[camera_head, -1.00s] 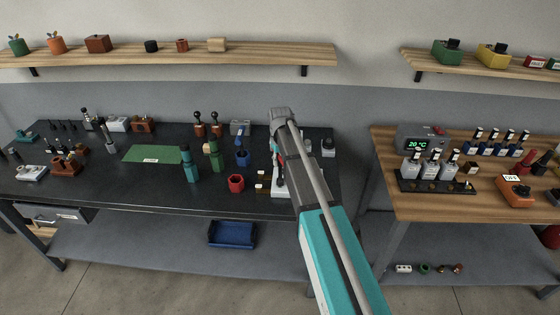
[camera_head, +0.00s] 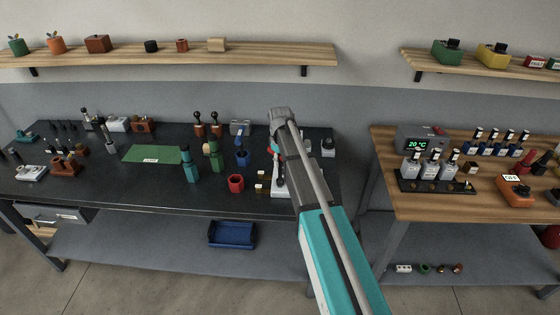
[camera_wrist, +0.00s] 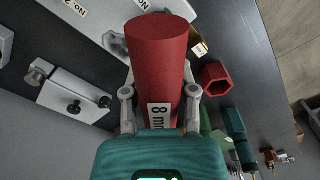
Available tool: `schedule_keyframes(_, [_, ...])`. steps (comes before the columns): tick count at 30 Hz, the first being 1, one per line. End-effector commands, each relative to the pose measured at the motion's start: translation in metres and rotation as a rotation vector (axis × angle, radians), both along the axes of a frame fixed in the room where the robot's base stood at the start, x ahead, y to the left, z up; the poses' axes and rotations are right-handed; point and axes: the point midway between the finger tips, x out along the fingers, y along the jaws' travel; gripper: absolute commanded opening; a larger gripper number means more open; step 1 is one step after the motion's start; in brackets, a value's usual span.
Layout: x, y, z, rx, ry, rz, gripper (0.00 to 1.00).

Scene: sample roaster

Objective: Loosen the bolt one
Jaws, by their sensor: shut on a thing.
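My gripper (camera_wrist: 160,95) is shut on a red cylindrical tool (camera_wrist: 162,50) labelled "8 mm". The tool's far end points toward a light grey plate (camera_wrist: 100,8) with labels that begin "No." and are partly cut off or covered. A small hex-shaped metal piece (camera_wrist: 115,42) shows on the plate beside the tool, partly hidden by it; I cannot tell whether it is bolt one. In the head view my arm hides most of my gripper and the plate's stand; the white base (camera_head: 283,194) shows below.
A red hex holder (camera_head: 236,183) stands left of the white base; it also shows in the wrist view (camera_wrist: 216,77). A grey box with black knobs (camera_wrist: 75,97) is close in the wrist view.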

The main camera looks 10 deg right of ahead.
Motion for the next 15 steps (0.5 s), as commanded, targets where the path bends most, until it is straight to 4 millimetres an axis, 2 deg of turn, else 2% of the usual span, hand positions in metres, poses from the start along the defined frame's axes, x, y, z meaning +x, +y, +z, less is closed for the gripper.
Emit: schedule_keyframes(15, [0.0000,0.0000,0.0001,0.000,0.000,0.306,0.00])
